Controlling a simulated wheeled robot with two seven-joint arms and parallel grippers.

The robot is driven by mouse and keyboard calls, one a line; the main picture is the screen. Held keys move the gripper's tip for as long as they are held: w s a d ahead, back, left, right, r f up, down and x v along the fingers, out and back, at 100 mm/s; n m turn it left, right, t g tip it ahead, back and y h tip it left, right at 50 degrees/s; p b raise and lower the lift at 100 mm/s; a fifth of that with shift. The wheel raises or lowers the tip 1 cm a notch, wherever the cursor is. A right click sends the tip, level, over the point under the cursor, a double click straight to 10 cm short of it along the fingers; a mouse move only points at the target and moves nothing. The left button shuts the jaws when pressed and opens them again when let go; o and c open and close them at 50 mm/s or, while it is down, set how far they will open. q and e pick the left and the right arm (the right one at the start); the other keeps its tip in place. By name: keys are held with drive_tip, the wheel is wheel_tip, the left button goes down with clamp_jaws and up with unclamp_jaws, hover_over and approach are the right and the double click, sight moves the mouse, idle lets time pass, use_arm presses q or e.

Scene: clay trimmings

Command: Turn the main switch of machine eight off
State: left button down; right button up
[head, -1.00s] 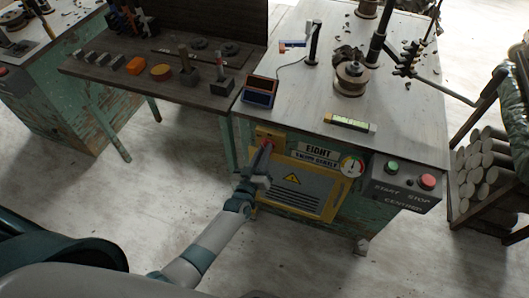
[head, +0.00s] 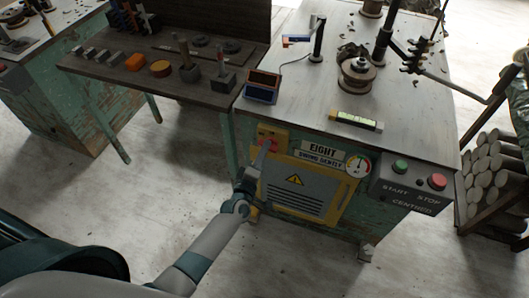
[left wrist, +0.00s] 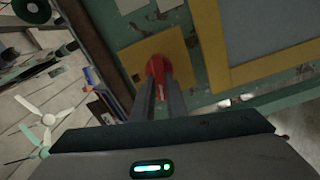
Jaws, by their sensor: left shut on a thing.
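Machine eight (head: 330,185) is a worn green cabinet with a grey top and an "EIGHT" plate (head: 323,149). Its main switch (head: 268,145) is a red handle on a yellow plate (head: 281,135), at the upper left of the cabinet front. My left gripper (head: 266,150) reaches up to it from below. In the left wrist view, the fingers are shut on the red switch handle (left wrist: 156,66), which stands out from its yellow plate (left wrist: 135,57). The fingers hide part of the handle, so its exact angle is hard to tell. My right gripper is out of view.
A control box (head: 408,184) with a green and a red button sits at the front right. A gauge (head: 358,166) and a yellow-framed vent panel (head: 300,187) are beside the switch. A side bench (head: 155,85) with tools stands left. Open floor lies in front.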

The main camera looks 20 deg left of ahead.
use_arm(q)
drive_tip(key=shift+f+n+b, duration=0.15)
drive_tip(key=shift+n+b, duration=0.45)
drive_tip(key=shift+n, duration=0.8)
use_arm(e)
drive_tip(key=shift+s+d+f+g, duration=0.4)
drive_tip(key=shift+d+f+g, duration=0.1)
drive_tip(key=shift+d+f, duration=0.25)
use_arm(q)
drive_tip(key=c, duration=1.8)
unclamp_jaws()
drive_tip(key=shift+o, duration=0.2)
drive_tip(key=shift+s, duration=0.15)
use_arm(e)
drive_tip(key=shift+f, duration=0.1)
